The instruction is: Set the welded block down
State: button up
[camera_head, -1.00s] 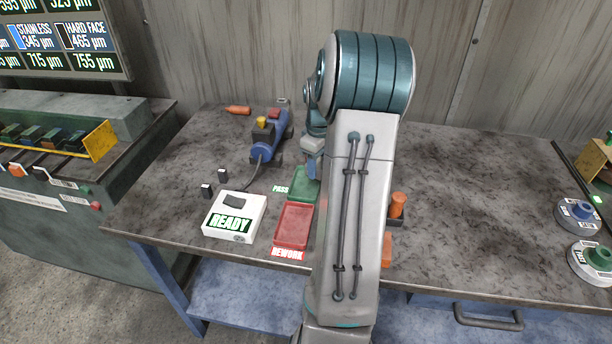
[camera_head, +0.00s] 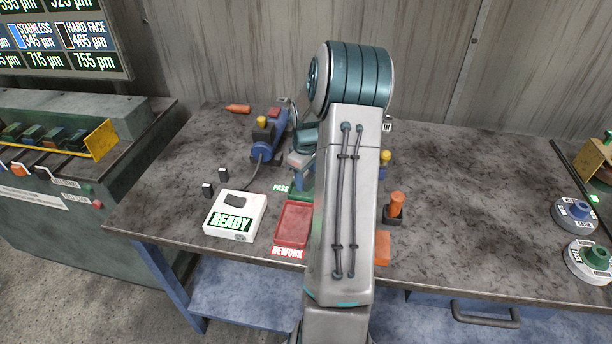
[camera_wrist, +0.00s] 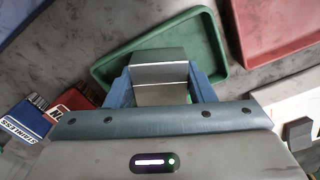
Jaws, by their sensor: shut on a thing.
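The welded block (camera_wrist: 160,72), with a dull green-grey top and a bright metal face, is between the two blue fingers of my gripper (camera_wrist: 161,90) in the wrist view. My gripper is shut on it. The block overlaps the green PASS tray (camera_wrist: 216,43) in that view; I cannot tell its height above the tray or the bench. The tray's visible floor looks empty. In the head view, my arm hides the block and most of the green tray (camera_head: 301,192); my gripper is just behind that tray, left of my arm.
The red REWORK tray (camera_head: 293,222) lies in front of the green one, beside the white READY box (camera_head: 236,216). A blue tool (camera_head: 270,137) stands back left. An orange-topped holder (camera_head: 396,206) is right of my arm. The bench's right middle is clear.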

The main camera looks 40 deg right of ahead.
aim_at(305, 176)
jog(key=o, duration=1.3)
notch_tip(305, 176, up, 12)
jog(key=s+a+r, duration=0.1)
jog(key=a+r, duration=0.3)
jog(key=a, duration=0.5)
jog(key=shift+s+a+r+m+t+b, duration=0.1)
jog(key=shift+s+a+m+t, duration=0.45)
jog(key=shift+s+a, duration=2.75)
jog(key=shift+s+a+r+m+t+b, duration=0.15)
jog(key=shift+s+a+m+t, duration=0.4)
jog(key=shift+s+a, duration=2.75)
jog(key=shift+s+a+r+m+t+b, duration=0.1)
jog(key=shift+s+a+m+t, duration=0.45)
jog(key=shift+s+a, duration=2.75)
